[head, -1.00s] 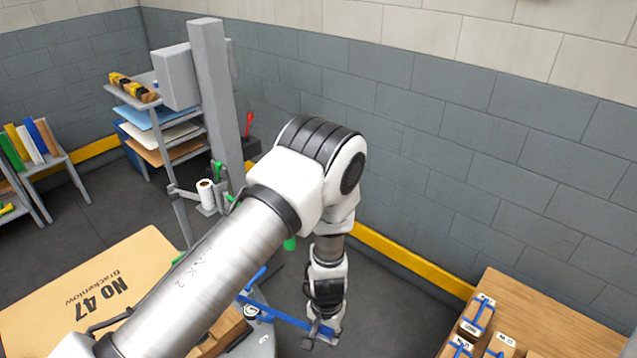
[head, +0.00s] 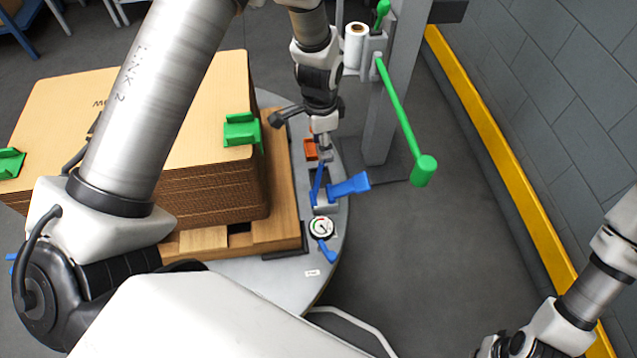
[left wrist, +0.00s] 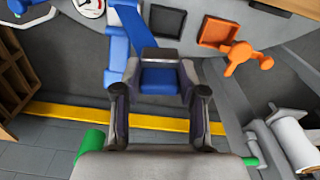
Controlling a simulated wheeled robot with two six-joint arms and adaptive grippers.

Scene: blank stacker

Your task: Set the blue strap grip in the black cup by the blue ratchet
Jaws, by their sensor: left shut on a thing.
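My left gripper (head: 322,150) is over the rim of the round grey table, just beside the blue ratchet (head: 350,185). In the left wrist view its two fingers are closed on the blue strap grip (left wrist: 160,80). In the head view the fingers mostly hide that grip. A blue strap (head: 318,182) runs from the ratchet toward the gripper. The black cup (left wrist: 167,22) is a dark square recess just beyond the grip in the left wrist view, between the ratchet and an orange cup (left wrist: 216,32). The grip looks outside it; its height above the table is unclear.
A cardboard stack (head: 215,190) on a wooden pallet (head: 285,225) fills the table's left. A round gauge (head: 321,228) sits nearer me. A green-ended lever (head: 400,110) and white roll (head: 355,45) stand beyond. Floor to the right is clear. My right forearm enters lower right.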

